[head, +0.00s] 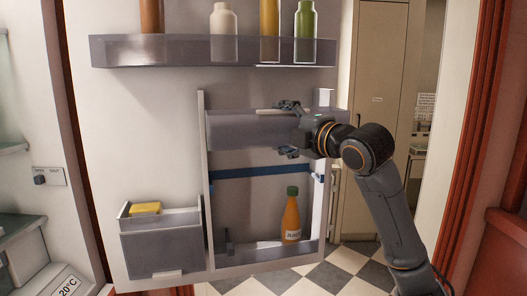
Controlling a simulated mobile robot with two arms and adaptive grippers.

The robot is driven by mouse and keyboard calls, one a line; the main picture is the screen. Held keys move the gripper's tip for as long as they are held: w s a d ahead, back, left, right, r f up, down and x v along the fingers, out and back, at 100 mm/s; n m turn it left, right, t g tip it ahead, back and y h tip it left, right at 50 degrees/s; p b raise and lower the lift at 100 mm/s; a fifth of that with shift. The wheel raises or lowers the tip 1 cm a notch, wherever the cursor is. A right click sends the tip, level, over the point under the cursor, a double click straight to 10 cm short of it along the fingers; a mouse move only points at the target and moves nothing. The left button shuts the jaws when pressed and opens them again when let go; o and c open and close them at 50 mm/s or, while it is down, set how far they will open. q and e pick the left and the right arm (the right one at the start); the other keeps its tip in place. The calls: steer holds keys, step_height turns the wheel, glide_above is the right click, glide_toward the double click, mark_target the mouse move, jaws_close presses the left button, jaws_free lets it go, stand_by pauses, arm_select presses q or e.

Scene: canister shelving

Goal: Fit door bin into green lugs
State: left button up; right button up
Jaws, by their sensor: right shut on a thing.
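The door bin (245,131) is a grey, see-through tray in front of the opening in the fridge door's inner side. My right gripper (289,129) is shut on it near its right end, with one finger at the top edge and one below. The bin looks roughly level. I cannot make out any green lugs; a blue strip (255,172) with blue end pieces runs across the door below the bin. A pale block (324,97) shows above the bin's right end. Whether the bin touches the door is unclear. My left gripper is not in view.
An upper shelf (160,52) holds several bottles. A lower rack (262,253) holds an orange juice bottle (291,216). A small box (161,243) with a yellow block (145,209) hangs at lower left. The fridge interior lies at far left.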

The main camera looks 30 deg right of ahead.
steer(key=shift+s+r, duration=0.3)
steer(key=shift+s, duration=0.1)
steer(key=shift+w+d+f, duration=0.1)
steer(key=shift+w+d, duration=0.05)
steer(key=shift+w, duration=0.1)
steer(key=shift+p, duration=0.3)
steer(key=shift+w+p, duration=0.3)
steer(key=shift+w, duration=0.1)
steer(key=shift+w+d, duration=0.2)
steer(key=shift+w, duration=0.3)
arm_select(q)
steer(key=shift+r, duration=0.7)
arm_select(e)
steer(key=shift+s, duration=0.1)
arm_select(q)
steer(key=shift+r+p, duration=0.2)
steer(key=shift+p, duration=0.1)
